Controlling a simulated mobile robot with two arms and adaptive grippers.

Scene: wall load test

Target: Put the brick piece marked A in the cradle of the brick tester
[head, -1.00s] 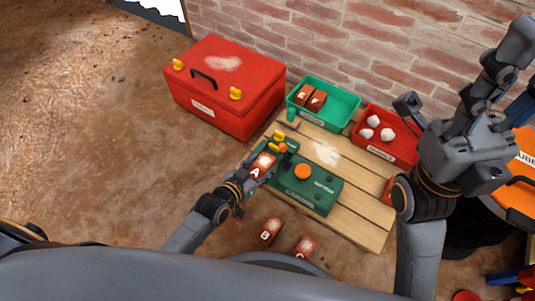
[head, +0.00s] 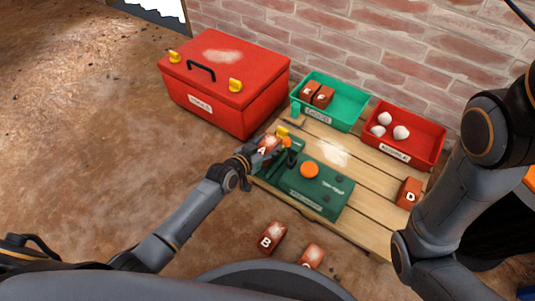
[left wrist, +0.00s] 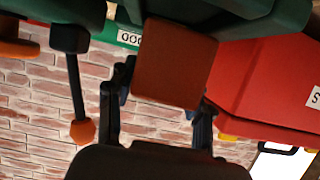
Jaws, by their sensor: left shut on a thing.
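The brick piece marked A (head: 264,149) is red-brown with a white letter. My left gripper (head: 272,155) is shut on it at the left end of the green brick tester (head: 318,188). In the left wrist view, piece A (left wrist: 172,62) sits between my two dark fingers, with green tester parts (left wrist: 262,24) on both sides of its upper end. The gripper and piece hide most of the cradle, so I cannot tell whether the piece touches it. The tester's black lever with an orange knob (left wrist: 82,131) is beside the piece. My right gripper is out of view.
A red toolbox (head: 225,85) stands behind left. A green bin (head: 345,117) with brick pieces and a red bin (head: 425,148) with white lumps stand at the back. Piece D (head: 408,193) is on the pallet; piece B (head: 272,238) and another piece (head: 312,256) lie in front.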

